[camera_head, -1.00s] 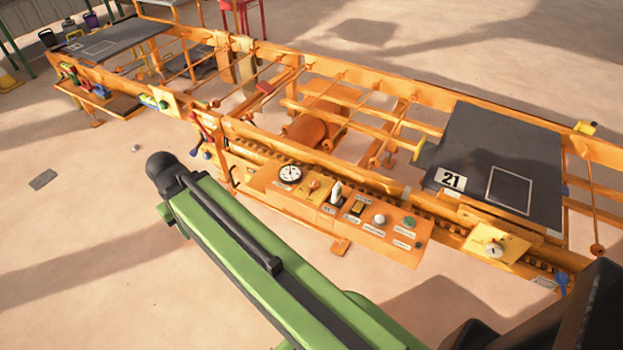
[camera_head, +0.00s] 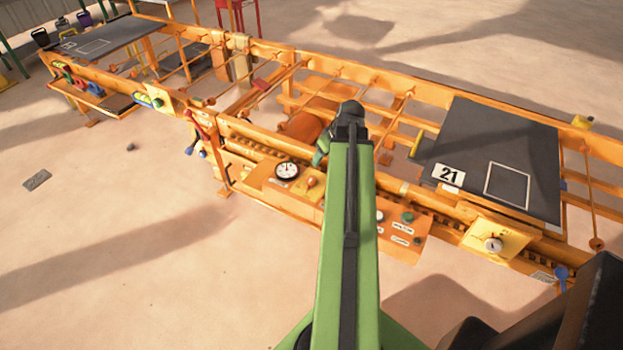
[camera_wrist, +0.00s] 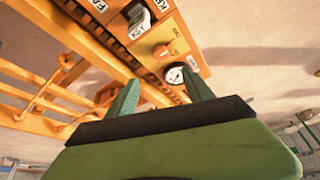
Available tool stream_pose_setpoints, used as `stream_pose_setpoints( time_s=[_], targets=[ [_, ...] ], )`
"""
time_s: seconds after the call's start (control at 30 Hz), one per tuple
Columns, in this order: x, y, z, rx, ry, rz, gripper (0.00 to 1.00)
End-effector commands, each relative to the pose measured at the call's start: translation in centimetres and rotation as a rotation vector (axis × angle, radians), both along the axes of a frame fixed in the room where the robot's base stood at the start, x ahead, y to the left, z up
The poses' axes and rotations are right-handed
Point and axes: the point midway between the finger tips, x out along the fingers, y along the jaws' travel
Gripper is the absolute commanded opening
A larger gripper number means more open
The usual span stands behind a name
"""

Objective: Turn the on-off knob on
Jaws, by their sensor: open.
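The orange control panel (camera_head: 272,187) is on the near side of the orange frame, partly hidden by my green arm. An orange knob (camera_head: 311,182) stands right of the round white gauge (camera_head: 287,171). In the wrist view the orange knob (camera_wrist: 160,51) sits on a yellow-orange plate between the gauge (camera_wrist: 174,75) and a key switch (camera_wrist: 137,17). Its lettering is too small to read, so I cannot tell whether it is the on-off knob. My gripper (camera_wrist: 163,92) is open and empty, its fingers apart below the gauge and knob in the picture.
A green button (camera_head: 407,217) and a white round part (camera_head: 379,216) show right of my arm. Another knob (camera_head: 493,244) sits on a yellow plate farther right. A dark board marked 21 (camera_head: 500,150) lies behind it. Bare floor (camera_head: 130,270) is free at the left.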

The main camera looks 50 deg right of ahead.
Motion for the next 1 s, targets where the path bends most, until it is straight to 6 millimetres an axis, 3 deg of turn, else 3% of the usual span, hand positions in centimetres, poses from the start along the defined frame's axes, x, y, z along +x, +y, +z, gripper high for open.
stream_pose_setpoints(
  time_s=[0.27,0.8,1.0],
  targets=[
    [0.8,0.0,-2.3,0.0,0.001,0.002,0.6],
    [5.4,-0.7,-13.5,0.001,0.001,0.003,0.6],
    [6.6,-0.8,-16.2,0.001,0.002,0.004,0.6]
  ],
)
